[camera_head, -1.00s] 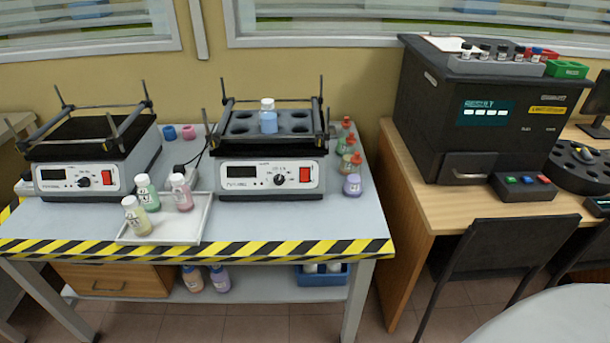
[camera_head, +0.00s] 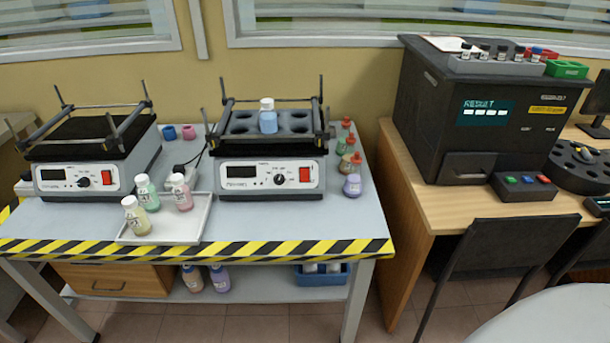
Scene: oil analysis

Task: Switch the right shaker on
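The right shaker (camera_head: 268,179) stands on the grey table, with a grey front panel, a dark display (camera_head: 240,171), a black knob (camera_head: 279,180) and a red switch (camera_head: 305,174). The display looks unlit. A bottle with blue contents (camera_head: 268,120) stands upright in a hole of its top platform. The left shaker (camera_head: 78,179) is similar, with an empty dark top and its own red switch (camera_head: 106,177). Neither of my grippers shows in the head view.
A white tray (camera_head: 205,222) with several bottles lies at the table's (camera_head: 305,225) front, left of the right shaker. Several small bottles (camera_head: 352,184) stand to its right. A black analyser (camera_head: 480,120) sits on a wooden desk, with a chair (camera_head: 510,240) before it.

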